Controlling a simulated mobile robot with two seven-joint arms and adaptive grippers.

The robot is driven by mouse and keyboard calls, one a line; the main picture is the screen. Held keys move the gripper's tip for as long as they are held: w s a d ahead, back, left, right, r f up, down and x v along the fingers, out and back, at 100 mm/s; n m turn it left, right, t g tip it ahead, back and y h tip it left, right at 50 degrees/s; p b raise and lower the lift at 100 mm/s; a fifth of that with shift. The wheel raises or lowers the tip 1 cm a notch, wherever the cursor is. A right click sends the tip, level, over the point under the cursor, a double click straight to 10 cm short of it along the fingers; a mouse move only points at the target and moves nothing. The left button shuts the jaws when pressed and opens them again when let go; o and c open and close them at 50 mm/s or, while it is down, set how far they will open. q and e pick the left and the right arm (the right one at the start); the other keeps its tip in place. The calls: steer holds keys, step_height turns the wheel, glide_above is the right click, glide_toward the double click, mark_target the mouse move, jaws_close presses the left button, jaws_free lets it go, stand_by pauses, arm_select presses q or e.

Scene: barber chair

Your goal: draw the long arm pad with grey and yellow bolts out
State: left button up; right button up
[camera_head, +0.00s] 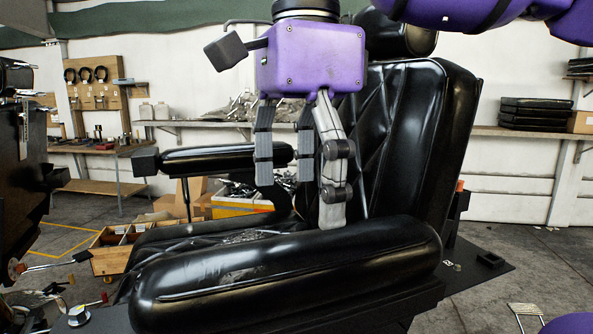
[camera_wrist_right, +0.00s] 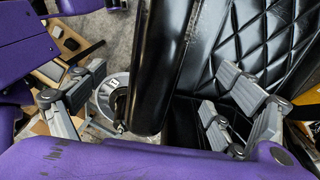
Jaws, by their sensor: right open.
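The near black arm pad (camera_head: 285,265) lies long across the front of the chair. The far black arm pad (camera_head: 215,158) sits on a thin post behind it. My right gripper (camera_head: 300,200) points down above the chair, open and empty, its longer-looking finger ending at the near pad's far edge. In the right wrist view a black pad (camera_wrist_right: 155,70) runs between the spread fingers of this gripper (camera_wrist_right: 158,110); I cannot tell whether they touch it. A grey and yellow round piece (camera_head: 78,316) shows at lower left. Other bolts are not clear. My left gripper is out of view.
The tufted chair back (camera_head: 415,150) stands close behind the gripper. A wooden box (camera_head: 110,255) stands on the floor at left, near a black machine (camera_head: 20,180). Wall shelves (camera_head: 520,132) are behind. The floor at right is mostly clear.

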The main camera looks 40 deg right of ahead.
mark_target(304, 243)
steer(key=shift+w+d, duration=0.1)
steer(key=shift+w, duration=0.05)
steer(key=f, duration=0.6)
steer(key=shift+s, duration=0.3)
steer(key=shift+f, duration=0.75)
steer(key=shift+c, duration=0.3)
steer(key=c, duration=2)
steer(key=o, duration=1.4)
steer(key=shift+c, duration=0.2)
steer(key=c, duration=1.1)
steer(key=shift+w+r, duration=0.1)
steer(key=shift+r, duration=0.1)
